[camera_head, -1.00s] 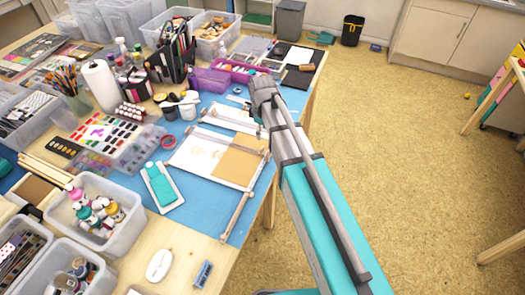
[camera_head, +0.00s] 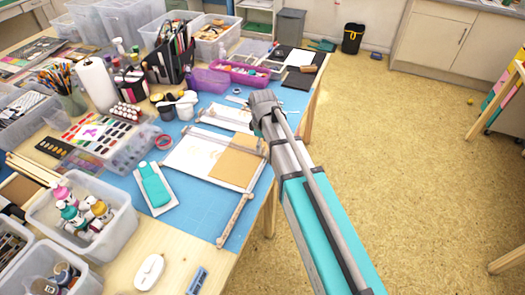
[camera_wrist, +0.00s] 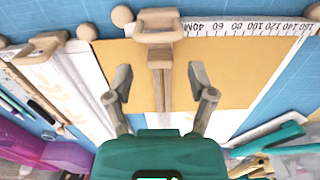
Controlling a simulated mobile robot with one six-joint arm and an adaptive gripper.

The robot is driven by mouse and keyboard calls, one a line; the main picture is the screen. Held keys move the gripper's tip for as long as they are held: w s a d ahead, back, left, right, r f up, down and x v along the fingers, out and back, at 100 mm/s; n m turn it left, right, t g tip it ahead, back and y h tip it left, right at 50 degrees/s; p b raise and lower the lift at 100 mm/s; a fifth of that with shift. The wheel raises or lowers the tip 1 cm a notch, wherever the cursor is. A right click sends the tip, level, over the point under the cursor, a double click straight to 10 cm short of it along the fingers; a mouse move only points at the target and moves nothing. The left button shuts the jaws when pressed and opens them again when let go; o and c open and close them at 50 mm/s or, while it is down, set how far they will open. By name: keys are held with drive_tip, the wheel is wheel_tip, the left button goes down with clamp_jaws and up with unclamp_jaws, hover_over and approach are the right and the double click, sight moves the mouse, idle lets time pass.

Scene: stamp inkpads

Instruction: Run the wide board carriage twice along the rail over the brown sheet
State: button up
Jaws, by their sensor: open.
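The brown sheet (camera_head: 236,163) lies on the right part of the wide white board (camera_head: 190,155). In the wrist view the brown sheet (camera_wrist: 225,75) fills the middle. A wooden carriage (camera_wrist: 157,28) with a raised grip sits on the rail at the sheet's edge, and its narrow stem reaches down over the sheet. A scale with numbers (camera_wrist: 250,28) runs along the rail. My gripper (camera_wrist: 159,75) is open and empty, its fingers spread on either side of the stem, apart from it. In the head view my arm's end hides the fingers.
A narrower board with its own wooden carriage (camera_wrist: 38,48) lies at left in the wrist view. A purple tray (camera_head: 242,73) and white cups (camera_head: 185,105) stand behind the boards. The blue mat (camera_head: 190,222) is bare in front.

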drive_tip(key=shift+f+b, duration=0.55)
drive_tip(key=shift+f, duration=0.25)
clamp_jaws()
